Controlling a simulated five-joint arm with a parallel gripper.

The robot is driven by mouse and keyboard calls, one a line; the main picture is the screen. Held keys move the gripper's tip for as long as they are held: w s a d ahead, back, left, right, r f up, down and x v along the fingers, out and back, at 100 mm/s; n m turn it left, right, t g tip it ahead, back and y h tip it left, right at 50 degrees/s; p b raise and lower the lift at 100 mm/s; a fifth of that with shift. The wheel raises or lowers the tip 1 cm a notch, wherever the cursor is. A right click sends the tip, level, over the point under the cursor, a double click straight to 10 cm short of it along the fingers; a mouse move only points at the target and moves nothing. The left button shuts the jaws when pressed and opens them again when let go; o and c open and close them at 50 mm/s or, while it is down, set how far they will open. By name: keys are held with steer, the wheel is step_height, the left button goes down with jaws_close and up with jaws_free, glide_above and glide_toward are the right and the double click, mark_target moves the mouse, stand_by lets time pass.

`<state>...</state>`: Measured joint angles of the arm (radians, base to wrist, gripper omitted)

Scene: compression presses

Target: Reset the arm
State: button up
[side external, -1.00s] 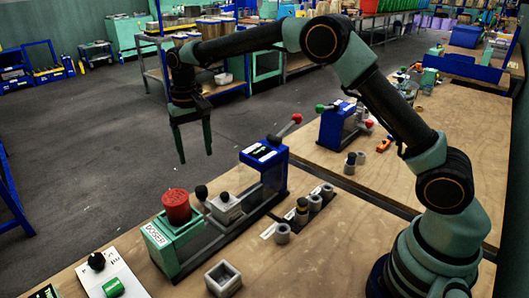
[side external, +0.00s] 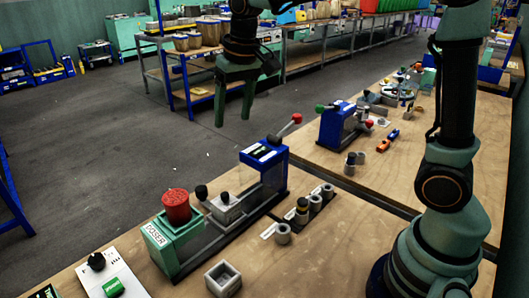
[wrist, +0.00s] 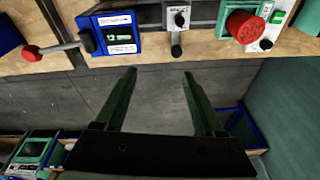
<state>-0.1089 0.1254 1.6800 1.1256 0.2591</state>
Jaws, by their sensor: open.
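My gripper (side external: 234,108) hangs fingers down in the upper middle of the side view, beyond the workbench edge and over the grey floor. Its two green fingers are apart with nothing between them. In the wrist view my gripper (wrist: 158,84) is also open and empty, with the floor behind it. My arm rises upright from its base at the right of the side view. No object touches the gripper.
A press with a blue head (side external: 264,155) and a green doser (side external: 172,240) with a red cap (side external: 177,206) stands on the bench. Grey cups (side external: 283,234) and a square grey block (side external: 223,278) lie near it. A second blue press (side external: 337,124) stands behind. Space around the gripper is clear.

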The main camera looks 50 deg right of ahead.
steer(key=s+d+f+n+t, duration=0.1)
steer(key=s+d+t, duration=0.2)
steer(key=s, duration=1.2)
steer(key=shift+s+d+n, duration=0.15)
steer(key=shift+d+n, duration=0.25)
steer(key=shift+d, duration=0.5)
